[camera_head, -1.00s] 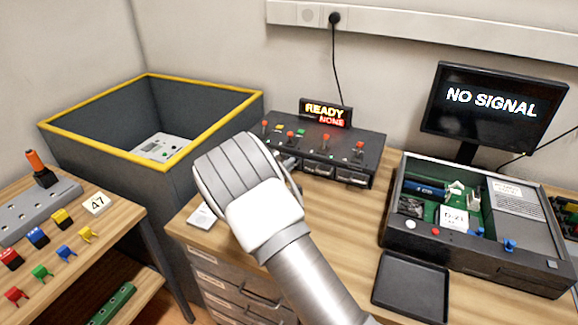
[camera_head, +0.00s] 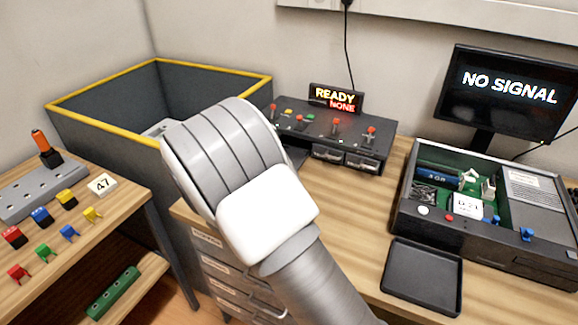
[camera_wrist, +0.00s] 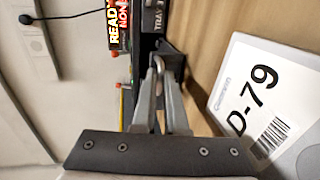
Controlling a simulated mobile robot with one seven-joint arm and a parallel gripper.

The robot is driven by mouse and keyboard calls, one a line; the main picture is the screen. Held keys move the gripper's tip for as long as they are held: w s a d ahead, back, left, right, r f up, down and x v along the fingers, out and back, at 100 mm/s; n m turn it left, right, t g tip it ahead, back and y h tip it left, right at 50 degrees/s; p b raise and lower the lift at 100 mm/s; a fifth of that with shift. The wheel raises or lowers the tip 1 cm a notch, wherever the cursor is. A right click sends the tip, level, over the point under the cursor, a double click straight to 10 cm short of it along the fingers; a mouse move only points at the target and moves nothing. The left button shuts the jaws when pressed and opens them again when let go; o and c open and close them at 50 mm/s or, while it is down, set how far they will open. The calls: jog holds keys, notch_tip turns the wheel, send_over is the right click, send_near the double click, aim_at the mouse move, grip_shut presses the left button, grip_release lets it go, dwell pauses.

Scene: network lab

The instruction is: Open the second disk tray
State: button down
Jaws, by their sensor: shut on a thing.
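The dark disk unit (camera_head: 335,130) stands at the back of the desk, with red levers on top and trays along its front. Two tray fronts (camera_head: 328,155) to the right look closed. Left of them, a dark tray (camera_head: 293,157) sticks out of the front, partly hidden by my arm. In the wrist view, my gripper (camera_wrist: 160,85) is shut on the metal handle (camera_wrist: 158,64) of this tray (camera_wrist: 175,62). My arm hides the gripper in the head view. Which tray number this is cannot be read.
The sign on the unit reads READY NONE (camera_head: 335,98). An open computer case (camera_head: 480,210), a black tray (camera_head: 422,277) and a monitor (camera_head: 505,90) stand right. A yellow-rimmed bin (camera_head: 100,120) is left.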

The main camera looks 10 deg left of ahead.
jog(key=shift+s+a, duration=0.25)
jog(key=shift+s, duration=0.45)
jog(key=c, duration=1)
grip_release()
jog(key=p+v, duration=0.2)
jog(key=v, duration=1.5)
jog(key=shift+s, duration=0.15)
